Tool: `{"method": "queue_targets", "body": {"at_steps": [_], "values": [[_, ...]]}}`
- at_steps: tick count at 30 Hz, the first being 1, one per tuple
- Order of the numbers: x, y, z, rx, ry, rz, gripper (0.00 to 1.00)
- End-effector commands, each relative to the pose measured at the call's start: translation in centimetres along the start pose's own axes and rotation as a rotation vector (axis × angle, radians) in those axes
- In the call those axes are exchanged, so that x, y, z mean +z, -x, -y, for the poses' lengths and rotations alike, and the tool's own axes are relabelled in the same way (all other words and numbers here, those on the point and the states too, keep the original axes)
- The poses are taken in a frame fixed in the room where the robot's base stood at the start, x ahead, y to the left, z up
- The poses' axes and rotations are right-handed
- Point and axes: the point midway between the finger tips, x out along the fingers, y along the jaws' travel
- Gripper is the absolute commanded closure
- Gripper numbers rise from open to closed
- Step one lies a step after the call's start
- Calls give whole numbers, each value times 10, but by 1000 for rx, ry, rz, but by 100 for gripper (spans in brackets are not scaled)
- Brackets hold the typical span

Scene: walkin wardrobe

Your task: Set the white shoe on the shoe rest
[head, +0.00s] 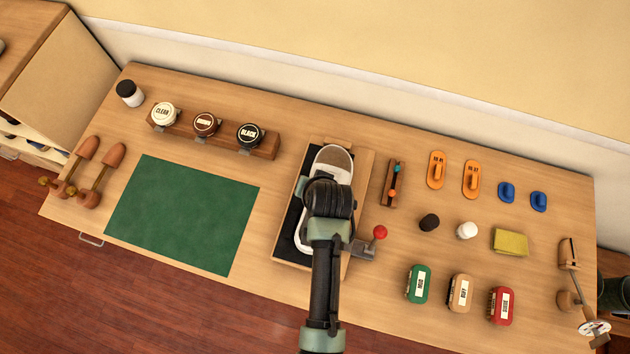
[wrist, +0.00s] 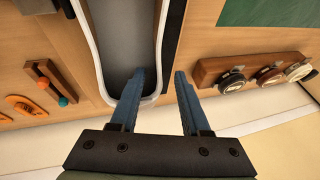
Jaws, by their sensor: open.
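The white shoe (head: 338,165) lies on the black pad of the wooden shoe rest (head: 362,195) in the middle of the table, its opening toward the wall. My gripper (head: 328,196) is over the shoe and hides its middle; its fingers are hidden in the head view. In the wrist view my gripper (wrist: 160,76) is open, its two blue fingers apart at the opening end of the shoe (wrist: 126,45). The left finger appears over the grey inside and the right one outside the white rim. I cannot tell whether either touches the shoe.
A red-knobbed lever (head: 379,233) stands at the right side of the rest. A green mat (head: 182,214) and a rack of polish tins (head: 207,124) are to the left. Brushes (head: 460,292), orange and blue items and a yellow cloth (head: 509,242) are to the right.

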Motion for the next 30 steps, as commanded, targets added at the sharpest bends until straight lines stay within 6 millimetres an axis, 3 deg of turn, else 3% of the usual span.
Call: {"method": "queue_targets", "body": {"at_steps": [18, 27, 30], "values": [[0, 100, 0, 0, 0, -1, 53], [-1, 114, 0, 0, 0, -2, 53], [-18, 120, 6, -10, 16, -52, 53]]}}
